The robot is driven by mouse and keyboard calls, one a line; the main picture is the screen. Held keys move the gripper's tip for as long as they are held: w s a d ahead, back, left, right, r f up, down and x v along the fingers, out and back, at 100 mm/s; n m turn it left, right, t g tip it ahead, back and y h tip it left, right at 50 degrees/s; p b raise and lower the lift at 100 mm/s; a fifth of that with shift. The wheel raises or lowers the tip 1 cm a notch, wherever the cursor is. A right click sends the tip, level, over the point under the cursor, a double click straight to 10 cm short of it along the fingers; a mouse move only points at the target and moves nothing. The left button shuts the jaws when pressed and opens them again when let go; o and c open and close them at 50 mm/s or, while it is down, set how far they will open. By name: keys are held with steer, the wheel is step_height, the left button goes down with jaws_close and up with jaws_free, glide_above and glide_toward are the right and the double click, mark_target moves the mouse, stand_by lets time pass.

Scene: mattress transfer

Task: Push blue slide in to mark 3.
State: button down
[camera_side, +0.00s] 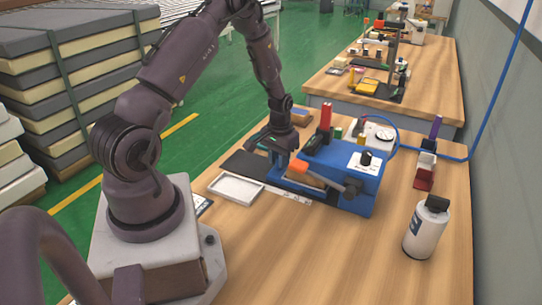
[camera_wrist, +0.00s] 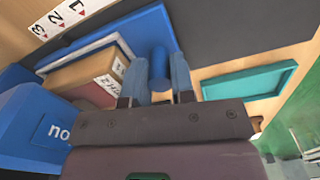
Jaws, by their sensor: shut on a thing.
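The blue slide (camera_wrist: 155,25) is a flat plate with an upright round blue knob. In the wrist view my gripper (camera_wrist: 154,72) has its two fingers on either side of the knob, shut on it. In the side view my gripper (camera_side: 280,157) reaches down at the left end of the blue slide (camera_side: 285,186), beside the blue machine (camera_side: 350,162). A white strip (camera_wrist: 60,18) shows the marks 3, 2 and 1 along the slide's edge. A brown box (camera_wrist: 90,74) with a label lies on the slide. I cannot tell which mark the slide's edge meets.
A white tray (camera_side: 237,189) and a dark mat (camera_side: 240,163) lie left of the slide. A teal tray (camera_wrist: 248,80) shows in the wrist view. A white bottle (camera_side: 427,228) stands front right. A red holder (camera_side: 426,170) is at the right.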

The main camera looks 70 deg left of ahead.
steer(key=c, duration=1.2)
jaws_free()
steer(key=shift+c, duration=0.2)
step_height(320, 180, up, 13)
